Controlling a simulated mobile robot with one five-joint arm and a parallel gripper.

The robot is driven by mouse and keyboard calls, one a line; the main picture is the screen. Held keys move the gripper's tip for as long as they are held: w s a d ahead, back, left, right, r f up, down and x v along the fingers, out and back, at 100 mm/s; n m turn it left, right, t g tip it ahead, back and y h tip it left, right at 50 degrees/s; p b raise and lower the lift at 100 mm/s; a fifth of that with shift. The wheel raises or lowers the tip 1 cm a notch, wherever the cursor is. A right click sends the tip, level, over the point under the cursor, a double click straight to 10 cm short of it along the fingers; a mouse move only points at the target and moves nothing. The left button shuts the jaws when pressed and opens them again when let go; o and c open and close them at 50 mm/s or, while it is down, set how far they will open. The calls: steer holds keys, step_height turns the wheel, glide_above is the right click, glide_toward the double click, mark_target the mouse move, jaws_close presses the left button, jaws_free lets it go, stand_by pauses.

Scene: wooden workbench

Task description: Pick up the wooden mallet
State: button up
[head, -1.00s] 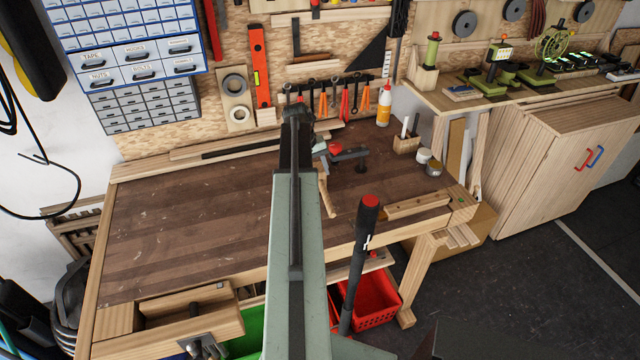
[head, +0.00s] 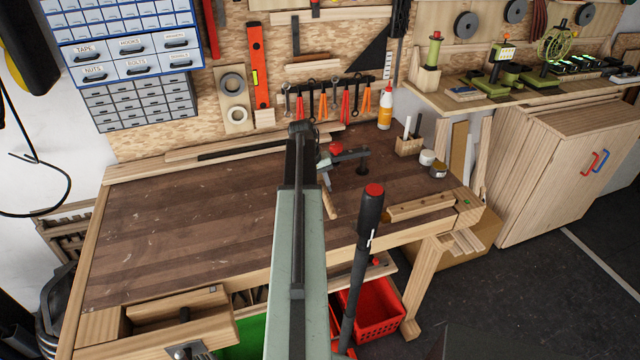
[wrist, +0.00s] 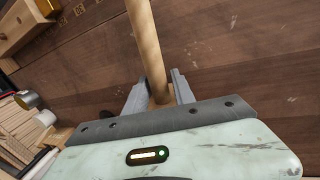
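The wooden mallet's pale handle (head: 329,205) lies on the workbench, just right of my arm in the head view. The mallet's head is hidden behind my arm there. In the wrist view the handle (wrist: 149,45) runs down from the top edge and passes between the two grey fingers of my gripper (wrist: 160,80). The fingers stand apart, one on each side of the handle, with a narrow gap seen at the right finger. The handle's lower part is hidden by my gripper body.
A dark clamp-like tool with a red part (head: 350,156) stands close to the right of my gripper on the workbench (head: 180,225). A glue bottle (head: 385,107), a wooden holder (head: 409,145) and small cans (head: 438,169) stand farther right. The bench's left half is clear.

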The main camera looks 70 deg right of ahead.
mark_target(322, 184)
jaws_close()
step_height(322, 184, up, 10)
steer(key=p, duration=1)
steer(key=shift+r, duration=0.2)
